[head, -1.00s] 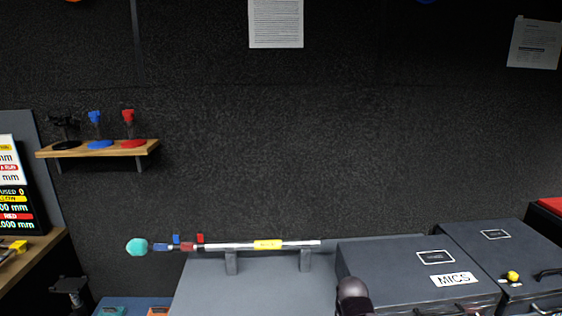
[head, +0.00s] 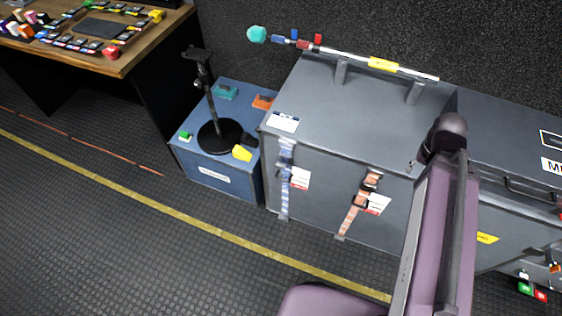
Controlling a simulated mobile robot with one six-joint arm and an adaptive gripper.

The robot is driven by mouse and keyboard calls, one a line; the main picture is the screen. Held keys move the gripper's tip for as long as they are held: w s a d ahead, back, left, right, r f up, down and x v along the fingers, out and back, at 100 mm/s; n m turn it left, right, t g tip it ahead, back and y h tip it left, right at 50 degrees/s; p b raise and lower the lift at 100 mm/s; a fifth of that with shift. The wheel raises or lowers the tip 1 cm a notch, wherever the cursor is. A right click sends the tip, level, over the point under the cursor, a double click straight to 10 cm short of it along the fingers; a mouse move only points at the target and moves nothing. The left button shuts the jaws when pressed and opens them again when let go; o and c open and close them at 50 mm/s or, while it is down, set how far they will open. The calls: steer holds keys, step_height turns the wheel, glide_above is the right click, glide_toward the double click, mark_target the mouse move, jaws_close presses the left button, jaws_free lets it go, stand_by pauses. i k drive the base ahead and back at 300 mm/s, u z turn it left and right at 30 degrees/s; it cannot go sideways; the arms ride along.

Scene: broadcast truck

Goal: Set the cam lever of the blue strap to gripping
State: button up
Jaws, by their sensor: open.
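The blue strap (head: 284,203) hangs down the front face of a grey case (head: 325,190), left of an orange strap (head: 346,221). A small buckle sits partway down the blue strap, with a white and red tag (head: 300,178) beside it. The cam lever is too small here to tell its position. My gripper cannot be made out in this view.
A blue box (head: 213,178) left of the grey case carries a black stand (head: 219,135), and a yellow item (head: 242,153) is by it. A rod (head: 345,56) lies on supports along the case top. The dark floor in front has a yellow line (head: 235,239) and looks clear.

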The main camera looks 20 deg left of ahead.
mark_target(282, 163)
steer(key=u, duration=0.55)
steer(key=k, duration=1.4)
steer(key=z, duration=0.3)
steer(key=i, duration=1)
